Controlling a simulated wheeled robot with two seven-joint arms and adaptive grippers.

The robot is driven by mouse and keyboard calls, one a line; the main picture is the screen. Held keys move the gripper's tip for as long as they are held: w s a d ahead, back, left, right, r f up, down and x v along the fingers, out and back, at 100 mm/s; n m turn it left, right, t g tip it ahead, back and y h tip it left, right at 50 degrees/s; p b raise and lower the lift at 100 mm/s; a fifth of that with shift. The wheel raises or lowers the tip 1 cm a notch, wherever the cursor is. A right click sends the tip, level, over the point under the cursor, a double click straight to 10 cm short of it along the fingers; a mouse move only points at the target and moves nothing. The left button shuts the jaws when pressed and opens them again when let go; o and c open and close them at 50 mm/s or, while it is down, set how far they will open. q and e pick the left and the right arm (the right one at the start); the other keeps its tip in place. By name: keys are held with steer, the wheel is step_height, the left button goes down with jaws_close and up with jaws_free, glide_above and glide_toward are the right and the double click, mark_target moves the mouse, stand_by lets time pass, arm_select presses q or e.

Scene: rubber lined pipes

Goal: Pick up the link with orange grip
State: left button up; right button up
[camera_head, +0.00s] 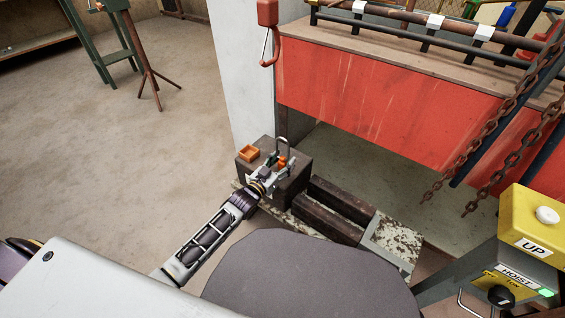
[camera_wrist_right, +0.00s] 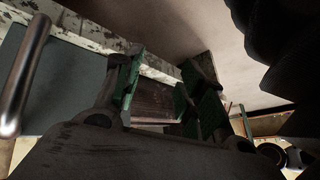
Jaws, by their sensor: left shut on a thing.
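The link (camera_head: 283,144) is a grey metal loop with an orange grip (camera_head: 282,162), seen in the head view above the dark brown block. My left gripper (camera_head: 277,161) is shut on the link at its orange part, and the loop stands up above the fingers. The fingers partly hide the grip. My right gripper (camera_wrist_right: 158,97) shows only in the right wrist view. Its green-padded fingers are apart with nothing held between them.
A small orange tray (camera_head: 249,153) sits on the brown block (camera_head: 297,185), left of my left gripper. Dark beams (camera_head: 335,205) lie to the right. A red panel (camera_head: 380,100) stands behind, with rusty chains (camera_head: 505,115) and a yellow hoist control box (camera_head: 533,222) at right.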

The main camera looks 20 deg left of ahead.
mark_target(282, 160)
arm_select(q)
steer(key=shift+r, duration=0.55)
step_height(282, 160, up, 8)
steer(key=p, duration=0.3)
steer(key=shift+f+p, duration=0.2)
steer(key=shift+p, duration=0.2)
steer(key=shift+r, duration=0.65)
arm_select(e)
step_height(282, 160, up, 9)
steer(key=d+g+h, duration=0.1)
steer(key=d, duration=0.1)
steer(key=shift+s+n+g, duration=0.35)
steer(key=shift+n+g, duration=0.05)
